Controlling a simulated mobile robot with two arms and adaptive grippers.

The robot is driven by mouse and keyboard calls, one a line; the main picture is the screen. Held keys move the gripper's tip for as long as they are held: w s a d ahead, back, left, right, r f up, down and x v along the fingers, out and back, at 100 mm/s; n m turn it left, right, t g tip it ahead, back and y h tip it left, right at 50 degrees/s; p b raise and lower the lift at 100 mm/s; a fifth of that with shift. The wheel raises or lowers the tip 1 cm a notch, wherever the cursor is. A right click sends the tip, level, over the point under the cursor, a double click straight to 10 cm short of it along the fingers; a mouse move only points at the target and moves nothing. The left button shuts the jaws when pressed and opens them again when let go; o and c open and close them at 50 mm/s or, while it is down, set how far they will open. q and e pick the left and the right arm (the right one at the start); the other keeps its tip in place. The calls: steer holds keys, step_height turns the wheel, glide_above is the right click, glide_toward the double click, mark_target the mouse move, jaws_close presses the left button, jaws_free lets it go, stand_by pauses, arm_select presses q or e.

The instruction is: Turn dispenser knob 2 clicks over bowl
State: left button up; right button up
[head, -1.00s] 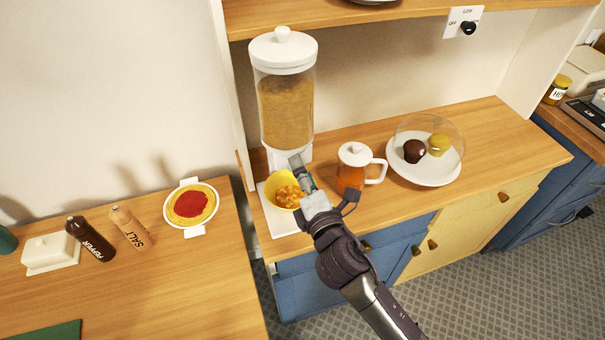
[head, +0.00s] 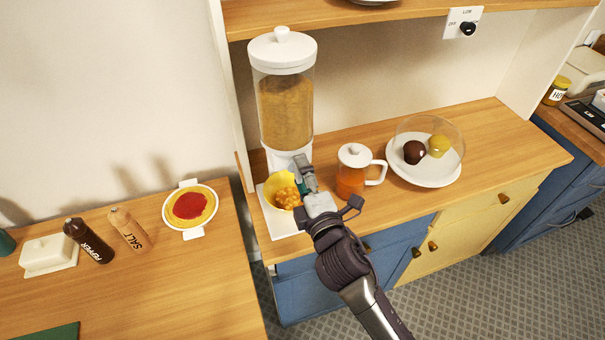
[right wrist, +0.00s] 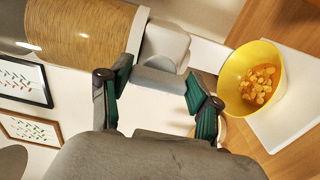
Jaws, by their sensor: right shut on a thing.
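The cereal dispenser (head: 286,105) stands on the wooden counter, its clear hopper filled with tan cereal under a white lid. A yellow bowl (head: 272,184) sits beneath its spout on the white base and holds orange-brown cereal; it also shows in the right wrist view (right wrist: 238,70). My right gripper (head: 303,175) is at the spout, just above and right of the bowl. In the right wrist view, its green-padded fingers (right wrist: 158,84) are shut on the grey dispenser knob (right wrist: 160,81), one at each end. The fingers hide the knob in the head view. My left gripper is out of view.
A teapot (head: 352,172) with amber liquid stands close right of my gripper. Pepper (head: 88,240), salt (head: 129,230) and a plate with red topping (head: 190,206) are on the left table.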

steer(key=o, duration=1.1)
steer(key=shift+o, duration=0.2)
steer(key=shift+s, duration=0.15)
steer(key=v, duration=1.1)
steer(key=shift+s, duration=0.35)
steer(key=shift+d, duration=0.15)
